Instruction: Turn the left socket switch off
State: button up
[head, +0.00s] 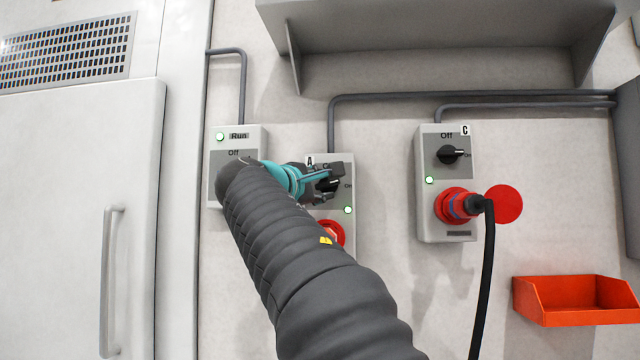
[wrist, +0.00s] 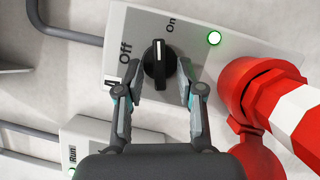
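The left socket box, marked A (head: 345,235), is a grey box on the wall, partly hidden behind my arm. Its black rotary switch (wrist: 155,65) shows clearly in the wrist view, between the Off and On labels. The white mark on the knob points toward On. A green light (wrist: 214,38) on the box is lit. My gripper (wrist: 158,76) is open, with one finger on each side of the knob and a small gap at both sides. In the head view my gripper (head: 326,182) is in front of the switch and partly covers it.
A second socket box, C (head: 428,225), with a red plug and black cable, is to the right. A Run box (head: 218,165) is at left, partly behind my arm. A grey shelf (head: 430,35) is above and an orange bin (head: 575,316) at lower right.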

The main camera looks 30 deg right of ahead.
grip_shut()
jog(key=shift+n, duration=0.4)
jog(key=n, duration=0.1)
jog(key=n+t+b, duration=0.1)
jog(key=n, duration=0.1)
jog(key=n+t, duration=0.1)
jog(key=n, duration=0.1)
jog(key=shift+s+d+f+b, duration=0.15)
jog(key=shift+d+f+b, duration=0.05)
jog(key=shift+f+b, duration=0.1)
jog(key=shift+d+f+n+t+y+b, duration=0.15)
jog(key=shift+n+t, duration=0.4)
jog(key=shift+n, duration=0.6)
jog(key=shift+a+r+n+t+y+b, duration=0.1)
jog(key=shift+n+t, duration=0.5)
jog(key=shift+n, duration=0.6)
jog(key=shift+d+f+n+t+y+b, duration=0.15)
jog(key=shift+n+t, duration=0.4)
jog(key=shift+n, duration=0.6)
jog(key=shift+r, duration=0.15)
grip_release()
